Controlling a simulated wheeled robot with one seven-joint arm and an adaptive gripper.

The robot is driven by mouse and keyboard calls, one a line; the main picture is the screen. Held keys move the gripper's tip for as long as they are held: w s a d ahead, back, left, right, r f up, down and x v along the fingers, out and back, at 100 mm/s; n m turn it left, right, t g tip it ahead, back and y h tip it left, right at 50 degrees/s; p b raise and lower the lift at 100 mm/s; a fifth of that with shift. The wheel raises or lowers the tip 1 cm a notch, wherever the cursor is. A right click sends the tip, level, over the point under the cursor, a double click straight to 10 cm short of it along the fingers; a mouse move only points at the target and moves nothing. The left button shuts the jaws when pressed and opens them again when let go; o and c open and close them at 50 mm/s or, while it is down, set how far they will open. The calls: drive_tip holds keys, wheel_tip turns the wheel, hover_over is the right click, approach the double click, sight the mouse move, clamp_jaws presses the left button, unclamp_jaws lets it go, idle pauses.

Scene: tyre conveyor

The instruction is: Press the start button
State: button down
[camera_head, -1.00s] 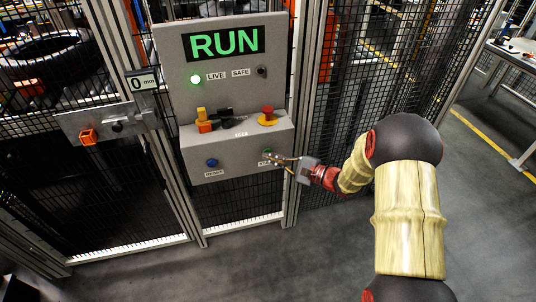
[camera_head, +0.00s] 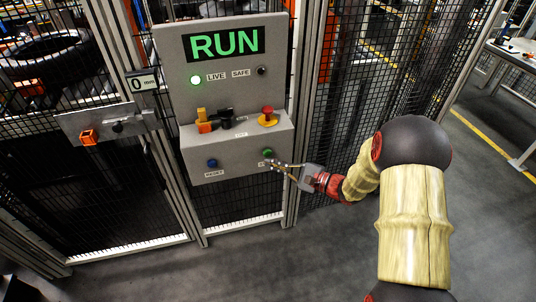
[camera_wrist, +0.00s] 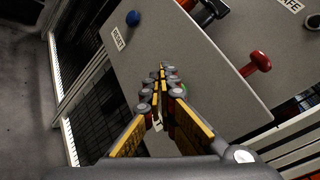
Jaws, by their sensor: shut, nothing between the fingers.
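The start button is the green button (camera_head: 267,153) on the lower right of the grey control box's front (camera_head: 235,168).
A blue reset button (camera_head: 212,163) is on the panel's left. A red emergency knob (camera_head: 267,113), black handle (camera_head: 227,118) and orange-yellow switch (camera_head: 203,121) stand on the ledge above. Mesh fencing (camera_head: 345,100) flanks the box. Open floor lies in front.

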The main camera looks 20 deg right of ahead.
drive_tip(key=s, duration=0.3)
drive_tip(key=shift+s, duration=0.4)
idle(0.6)
drive_tip(key=s+a+f+g, duration=0.3)
drive_tip(key=s+f+g, duration=0.1)
drive_tip(key=s+f, duration=0.15)
drive_tip(key=s+a+r+n+g+h, duration=0.25)
drive_tip(key=s+n+g, duration=0.4)
drive_tip(key=s, duration=0.75)
drive_tip(key=s+d+r+n+h, duration=0.7)
drive_tip(key=d+r+n+h, duration=0.15)
drive_tip(key=r, duration=0.25)
drive_tip(key=s+a+r+n+t+h, duration=0.1)
drive_tip(key=a+r+n+t, duration=0.1)
drive_tip(key=r, duration=0.7)
drive_tip(key=shift+a+r+t+p, duration=0.35)
drive_tip(key=shift+a+t, duration=0.25)
drive_tip(key=shift+t, duration=0.45)
